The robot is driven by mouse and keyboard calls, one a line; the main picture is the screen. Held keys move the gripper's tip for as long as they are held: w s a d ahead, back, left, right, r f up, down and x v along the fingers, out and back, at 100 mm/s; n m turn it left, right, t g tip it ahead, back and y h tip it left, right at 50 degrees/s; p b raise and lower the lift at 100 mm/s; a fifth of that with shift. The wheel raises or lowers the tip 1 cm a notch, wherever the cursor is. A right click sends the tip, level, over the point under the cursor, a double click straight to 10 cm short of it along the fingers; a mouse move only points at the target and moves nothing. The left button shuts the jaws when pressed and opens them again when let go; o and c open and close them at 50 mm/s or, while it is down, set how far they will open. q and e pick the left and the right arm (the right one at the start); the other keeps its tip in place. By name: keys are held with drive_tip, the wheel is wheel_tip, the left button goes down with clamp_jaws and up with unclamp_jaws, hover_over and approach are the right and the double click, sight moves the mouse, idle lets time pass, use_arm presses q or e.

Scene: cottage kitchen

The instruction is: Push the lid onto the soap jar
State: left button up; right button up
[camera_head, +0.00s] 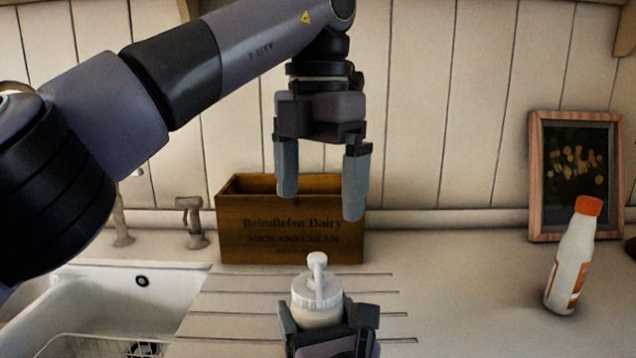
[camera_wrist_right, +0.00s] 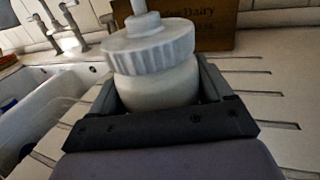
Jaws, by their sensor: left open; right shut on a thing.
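The soap jar (camera_head: 318,317) is white and stands on the grooved drainboard at the front middle. My right gripper (camera_head: 325,328) is shut around its body; the jar also fills the middle of the right wrist view (camera_wrist_right: 158,88). A white ribbed lid (camera_head: 316,287) with a pump spout sits on top of the jar; in the right wrist view the lid (camera_wrist_right: 150,45) looks slightly tilted. My left gripper (camera_head: 321,190) is open and empty, pointing down above and behind the jar, apart from the lid.
A wooden dairy crate (camera_head: 290,252) stands behind the jar against the wall. A sink (camera_head: 130,300) with taps and a wire rack is at the left. A white bottle with an orange cap (camera_head: 573,258) and a framed picture (camera_head: 575,175) are at the right. The counter between is clear.

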drive_tip(key=shift+f, duration=0.15)
drive_tip(key=o, duration=1.4)
drive_tip(key=shift+s, duration=0.1)
drive_tip(key=shift+v, duration=3.5)
